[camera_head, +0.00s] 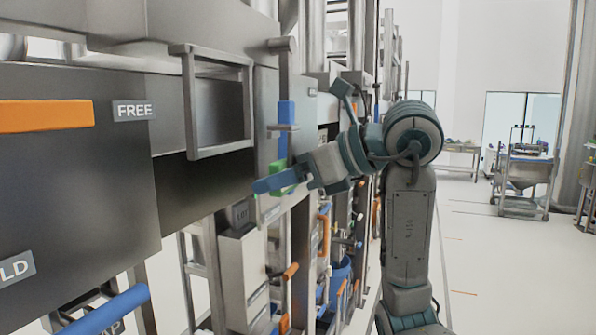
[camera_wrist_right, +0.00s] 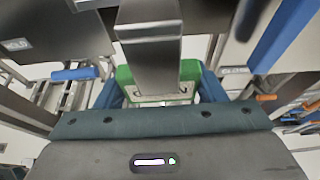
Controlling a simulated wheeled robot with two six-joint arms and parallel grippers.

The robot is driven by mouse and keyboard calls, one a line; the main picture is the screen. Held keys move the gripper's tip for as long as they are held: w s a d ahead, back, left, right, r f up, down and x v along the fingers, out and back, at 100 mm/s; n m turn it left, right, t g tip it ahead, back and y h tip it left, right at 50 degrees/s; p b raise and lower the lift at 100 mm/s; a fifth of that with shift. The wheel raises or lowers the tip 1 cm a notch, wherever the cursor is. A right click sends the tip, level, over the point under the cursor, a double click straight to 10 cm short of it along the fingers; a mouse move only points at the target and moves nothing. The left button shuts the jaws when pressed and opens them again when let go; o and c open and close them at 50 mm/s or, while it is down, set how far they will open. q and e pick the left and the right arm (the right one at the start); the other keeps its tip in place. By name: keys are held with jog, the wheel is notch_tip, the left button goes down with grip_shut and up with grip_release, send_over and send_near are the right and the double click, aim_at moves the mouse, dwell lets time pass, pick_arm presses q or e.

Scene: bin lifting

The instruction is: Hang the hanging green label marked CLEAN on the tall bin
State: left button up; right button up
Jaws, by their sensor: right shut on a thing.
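My right gripper (camera_head: 283,182) is shut on the green label (camera_head: 278,170) in front of the steel equipment in the head view. In the right wrist view the green label (camera_wrist_right: 189,70) sits between the two blue fingers of my right gripper (camera_wrist_right: 160,90). A steel piece (camera_wrist_right: 150,45) covers the middle of the label there, so no writing on it can be read. I cannot tell whether the label touches that piece. I cannot tell for sure which steel body is the tall bin. My left gripper is not in view.
A large steel body with a FREE sign (camera_head: 134,110) and an orange bar (camera_head: 45,115) fills the left. A square steel frame (camera_head: 219,155) juts out near my right gripper. A blue handle (camera_head: 286,120) stands just above the label.

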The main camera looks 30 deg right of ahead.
jog(key=r+p+x, duration=0.1)
jog(key=x, duration=0.8)
jog(key=shift+w+a+r, duration=0.3)
jog(key=shift+r, duration=0.05)
dwell(0.3)
jog(key=o, duration=1)
jog(key=shift+c, duration=0.2)
jog(key=shift+s, duration=0.1)
